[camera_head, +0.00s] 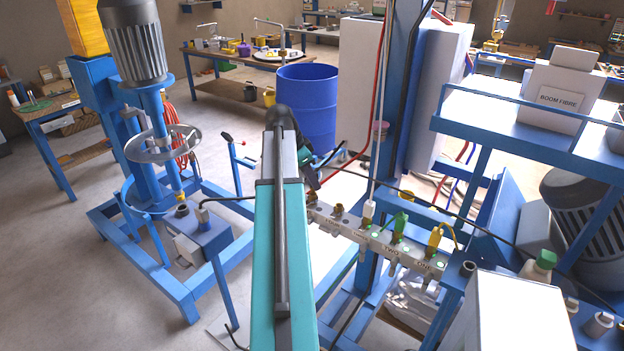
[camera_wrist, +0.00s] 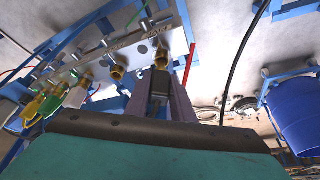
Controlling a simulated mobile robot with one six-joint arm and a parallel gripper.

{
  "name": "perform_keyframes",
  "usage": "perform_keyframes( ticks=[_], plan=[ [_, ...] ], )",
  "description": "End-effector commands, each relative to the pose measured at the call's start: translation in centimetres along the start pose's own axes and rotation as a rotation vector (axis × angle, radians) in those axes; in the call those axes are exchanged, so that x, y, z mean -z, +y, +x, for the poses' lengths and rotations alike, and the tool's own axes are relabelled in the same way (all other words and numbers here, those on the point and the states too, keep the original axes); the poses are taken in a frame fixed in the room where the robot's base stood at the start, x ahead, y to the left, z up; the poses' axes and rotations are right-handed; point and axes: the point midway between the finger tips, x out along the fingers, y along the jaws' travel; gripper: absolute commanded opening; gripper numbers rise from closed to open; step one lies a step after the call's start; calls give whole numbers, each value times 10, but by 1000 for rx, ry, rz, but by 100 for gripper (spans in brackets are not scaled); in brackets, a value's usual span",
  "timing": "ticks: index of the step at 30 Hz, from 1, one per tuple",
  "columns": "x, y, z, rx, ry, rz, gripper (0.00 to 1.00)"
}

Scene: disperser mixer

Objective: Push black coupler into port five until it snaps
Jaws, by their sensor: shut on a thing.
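My gripper (camera_wrist: 160,84) is shut on the black coupler (camera_wrist: 159,88), which shows as a dark block between the fingers in the wrist view. Just ahead of it is a brass port (camera_wrist: 161,58) at the end of the pale manifold (camera_wrist: 100,60), which appears to be port five. The coupler's tip is close to this port, but I cannot tell whether they touch or are engaged. In the head view my arm covers most of the gripper and the coupler. The manifold (camera_head: 373,235) runs from beside my arm down to the right.
A second brass port (camera_wrist: 117,72) beside port five is bare. White (camera_head: 368,211), green (camera_head: 399,224) and yellow (camera_head: 435,238) couplers sit farther along the manifold. A blue column (camera_head: 399,110) rises behind it. A blue drum (camera_head: 306,110) stands at the back, and dark cables pass nearby.

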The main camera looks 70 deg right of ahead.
Motion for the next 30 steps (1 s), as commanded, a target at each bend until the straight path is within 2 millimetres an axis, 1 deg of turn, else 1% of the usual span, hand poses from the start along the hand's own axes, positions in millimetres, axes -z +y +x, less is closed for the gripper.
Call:
perform_keyframes(
  ticks=[30],
  plan=[
    [-6,0,16,0,0,0,0]
  ],
)
